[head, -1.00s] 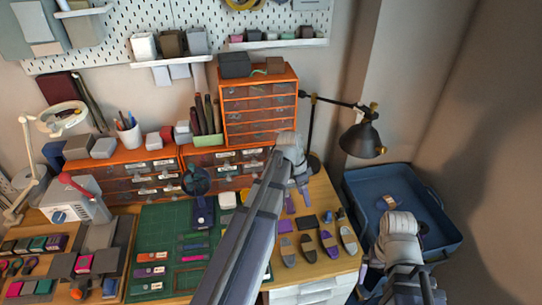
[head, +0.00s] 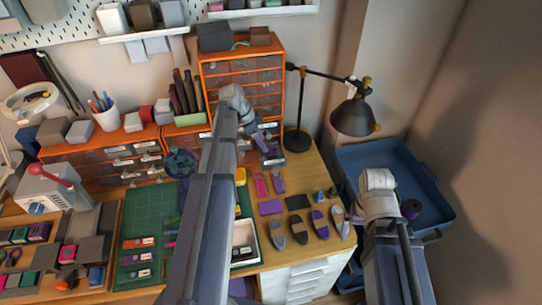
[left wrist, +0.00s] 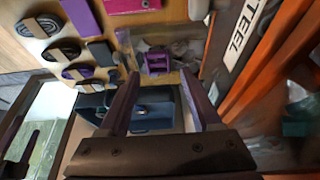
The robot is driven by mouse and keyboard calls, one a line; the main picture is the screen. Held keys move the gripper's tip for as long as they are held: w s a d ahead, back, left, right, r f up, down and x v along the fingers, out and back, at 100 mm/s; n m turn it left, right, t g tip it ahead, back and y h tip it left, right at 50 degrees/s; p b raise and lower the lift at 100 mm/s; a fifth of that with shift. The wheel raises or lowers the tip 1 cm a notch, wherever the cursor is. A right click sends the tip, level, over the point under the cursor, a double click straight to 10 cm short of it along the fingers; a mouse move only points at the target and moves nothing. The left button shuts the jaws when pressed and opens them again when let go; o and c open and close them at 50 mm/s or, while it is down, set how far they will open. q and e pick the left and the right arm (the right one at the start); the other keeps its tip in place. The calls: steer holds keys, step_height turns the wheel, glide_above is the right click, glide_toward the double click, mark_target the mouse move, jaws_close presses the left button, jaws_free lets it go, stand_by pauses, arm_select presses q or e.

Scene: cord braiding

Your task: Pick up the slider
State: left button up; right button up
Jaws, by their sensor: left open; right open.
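A small purple frame-shaped piece, apparently the slider, (left wrist: 157,61) lies on the wooden table in the left wrist view, on or in what looks like a clear bag. It appears just ahead of my left gripper (left wrist: 157,98), roughly between the lines of its two spread fingers. The fingers are open and empty and do not touch it. In the head view my left gripper (head: 269,151) is over the back right of the table, in front of the orange drawer unit. A purple piece (head: 278,184) just in front of it may be the slider.
Bundled cords (head: 297,230) and flat purple and dark pieces lie on the table's right part. The orange drawer unit (head: 243,82) stands close behind the left gripper. A black lamp (head: 355,116) stands at the back right. A blue crate (head: 441,226) is beside the table.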

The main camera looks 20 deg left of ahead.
mark_target(271, 153)
arm_select(q)
steer(key=shift+s+b+x, duration=0.2)
steer(key=shift+b+x, duration=2.3)
steer(key=shift+x, duration=0.1)
jaws_close()
